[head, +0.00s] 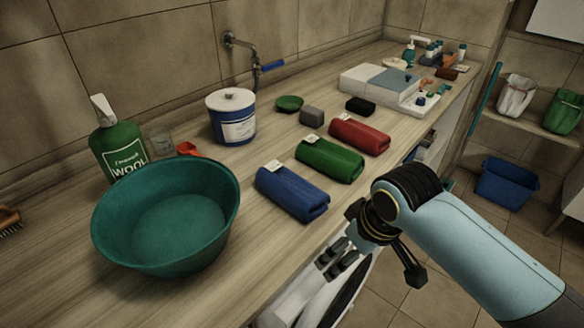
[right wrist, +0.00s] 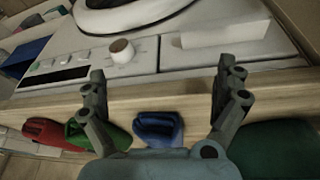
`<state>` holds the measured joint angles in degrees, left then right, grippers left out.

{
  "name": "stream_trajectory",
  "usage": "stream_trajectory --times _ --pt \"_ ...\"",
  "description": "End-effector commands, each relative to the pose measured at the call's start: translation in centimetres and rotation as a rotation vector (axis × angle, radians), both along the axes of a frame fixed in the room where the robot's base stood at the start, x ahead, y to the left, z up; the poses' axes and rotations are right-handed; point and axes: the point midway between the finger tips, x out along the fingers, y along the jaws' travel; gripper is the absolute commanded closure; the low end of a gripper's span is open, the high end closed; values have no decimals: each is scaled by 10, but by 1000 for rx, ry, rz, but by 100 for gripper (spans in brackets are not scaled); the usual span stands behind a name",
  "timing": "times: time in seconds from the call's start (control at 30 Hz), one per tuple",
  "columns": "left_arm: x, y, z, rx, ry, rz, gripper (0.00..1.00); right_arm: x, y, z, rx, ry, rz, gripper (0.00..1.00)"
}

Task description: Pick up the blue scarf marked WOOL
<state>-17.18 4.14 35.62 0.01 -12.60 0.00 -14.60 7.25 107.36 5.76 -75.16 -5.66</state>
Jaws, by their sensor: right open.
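The rolled blue scarf (head: 291,193) lies on the wooden counter, nearest of three rolled scarves, with a small white tag at its far left end. The tag's writing is too small to read. My right gripper (head: 372,266) is open and empty, in front of the counter edge, to the right of and apart from the blue scarf. In the right wrist view, the blue scarf (right wrist: 158,128) shows between the two spread fingers (right wrist: 163,72), low in the picture. My left gripper is not in view.
A green scarf (head: 330,160) and a red scarf (head: 359,135) lie beyond the blue one. A teal basin (head: 112,225) stands to its left, near a green WOOL bottle (head: 117,150) and a white-and-blue tub (head: 232,118). A washing machine (right wrist: 130,50) is under the counter.

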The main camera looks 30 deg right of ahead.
Motion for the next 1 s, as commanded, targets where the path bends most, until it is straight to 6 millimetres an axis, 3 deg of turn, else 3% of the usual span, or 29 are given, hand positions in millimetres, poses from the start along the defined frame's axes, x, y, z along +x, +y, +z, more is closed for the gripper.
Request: stream_trajectory --times 0.03,0.07,0.3,0.47,0.57,0.8,1.0 --pt "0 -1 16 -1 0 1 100 20 2 34 7 -22 18 0" --pt "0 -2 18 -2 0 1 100 32 3 44 12 -27 30 0" --pt "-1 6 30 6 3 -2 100 104 8 92 49 -61 108 0" --pt "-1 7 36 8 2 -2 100 134 10 116 65 -76 144 0" --pt "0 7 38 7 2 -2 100 144 12 113 70 -77 153 0" --pt "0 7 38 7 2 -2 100 159 16 77 71 -78 154 0" --pt "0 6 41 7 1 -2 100 166 17 65 70 -79 154 0"
